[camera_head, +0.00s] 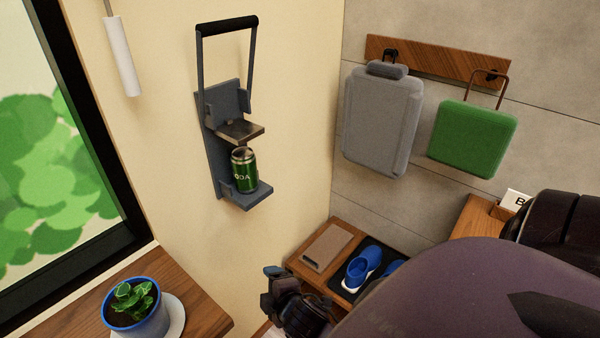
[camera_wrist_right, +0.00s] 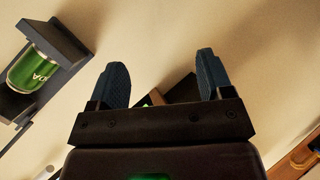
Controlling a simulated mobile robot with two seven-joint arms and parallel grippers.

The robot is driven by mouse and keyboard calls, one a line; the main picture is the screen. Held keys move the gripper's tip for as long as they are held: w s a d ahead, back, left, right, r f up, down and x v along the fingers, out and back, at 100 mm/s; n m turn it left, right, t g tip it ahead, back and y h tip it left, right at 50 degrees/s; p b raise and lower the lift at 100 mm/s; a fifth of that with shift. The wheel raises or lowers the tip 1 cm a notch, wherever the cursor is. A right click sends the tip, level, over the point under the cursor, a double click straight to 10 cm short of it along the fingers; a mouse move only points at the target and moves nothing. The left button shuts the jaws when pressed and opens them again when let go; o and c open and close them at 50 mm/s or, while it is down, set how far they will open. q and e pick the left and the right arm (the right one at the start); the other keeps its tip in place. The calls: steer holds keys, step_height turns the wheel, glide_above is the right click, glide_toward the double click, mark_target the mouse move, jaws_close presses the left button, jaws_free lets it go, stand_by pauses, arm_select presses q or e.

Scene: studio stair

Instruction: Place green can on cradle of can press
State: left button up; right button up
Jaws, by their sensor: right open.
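The green can (camera_head: 243,170) stands upright on the lower cradle (camera_head: 247,199) of the grey can press (camera_head: 212,150), which is mounted on the cream wall. The press plate (camera_head: 240,131) sits just above the can, and the black-topped handle (camera_head: 227,26) is raised. In the right wrist view the can (camera_wrist_right: 35,69) shows at the left edge within the press. My right gripper (camera_head: 272,272) is below and to the right of the press, apart from the can. Its two fingers (camera_wrist_right: 163,75) are spread with nothing held between them. My left gripper is not in view.
A potted plant (camera_head: 137,306) stands on a wooden ledge at lower left. A grey bag (camera_head: 382,120) and a green bag (camera_head: 473,138) hang from a rack at right. Blue shoes (camera_head: 362,268) lie on a low bench. The wall between press and gripper is clear.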

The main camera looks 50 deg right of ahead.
steer(key=s+f+m+y, duration=0.2)
steer(key=s+f+m, duration=0.2)
steer(key=s+m, duration=0.5)
steer(key=shift+s+m+y, duration=0.15)
steer(key=shift+m+y, duration=0.15)
steer(key=shift+m, duration=0.6)
steer(key=shift+a, duration=0.1)
